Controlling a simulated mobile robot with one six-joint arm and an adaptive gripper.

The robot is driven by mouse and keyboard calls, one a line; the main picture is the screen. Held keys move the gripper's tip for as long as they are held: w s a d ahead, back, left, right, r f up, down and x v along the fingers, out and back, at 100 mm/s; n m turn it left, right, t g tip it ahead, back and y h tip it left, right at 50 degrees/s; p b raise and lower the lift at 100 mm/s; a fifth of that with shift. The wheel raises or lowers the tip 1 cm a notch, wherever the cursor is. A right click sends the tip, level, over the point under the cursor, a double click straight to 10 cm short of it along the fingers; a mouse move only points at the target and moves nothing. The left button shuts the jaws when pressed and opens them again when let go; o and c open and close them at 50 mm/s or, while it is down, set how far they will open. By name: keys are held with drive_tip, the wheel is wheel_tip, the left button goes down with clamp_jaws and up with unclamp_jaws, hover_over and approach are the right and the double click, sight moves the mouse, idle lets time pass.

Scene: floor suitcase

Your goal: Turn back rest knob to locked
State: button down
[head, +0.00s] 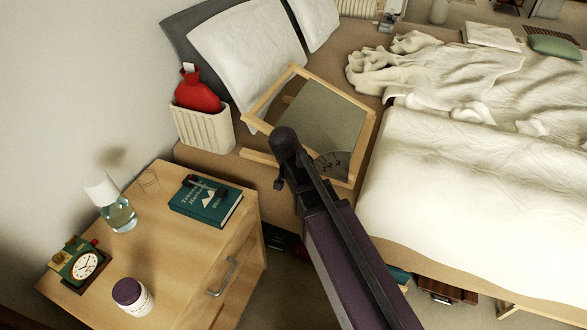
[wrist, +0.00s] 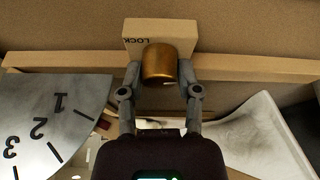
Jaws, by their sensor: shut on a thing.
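The back rest (head: 318,112) is a light wooden frame with a grey panel, tilted up on the bed by the pillows. In the wrist view its brass knob (wrist: 160,62) stands in front of a wooden block (wrist: 135,28) marked LOCK, the letters upside down. My gripper (wrist: 160,78) is shut on the knob, one finger on each side. A grey dial plate (wrist: 50,105) with numbers 1, 2 and 3 is at the left; the dial also shows in the head view (head: 334,166). In the head view my arm hides the knob and fingertips. I cannot tell the knob's setting.
A red hot-water bottle (head: 197,95) sits in a white basket (head: 203,130). White bedding (head: 480,175) lies at the right.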

drive_tip(key=shift+m+h, duration=0.6)
drive_tip(key=shift+m, duration=0.9)
drive_tip(key=shift+g, duration=0.3)
drive_tip(key=shift+c, duration=1.5)
unclamp_jaws()
drive_tip(key=shift+n, duration=0.4)
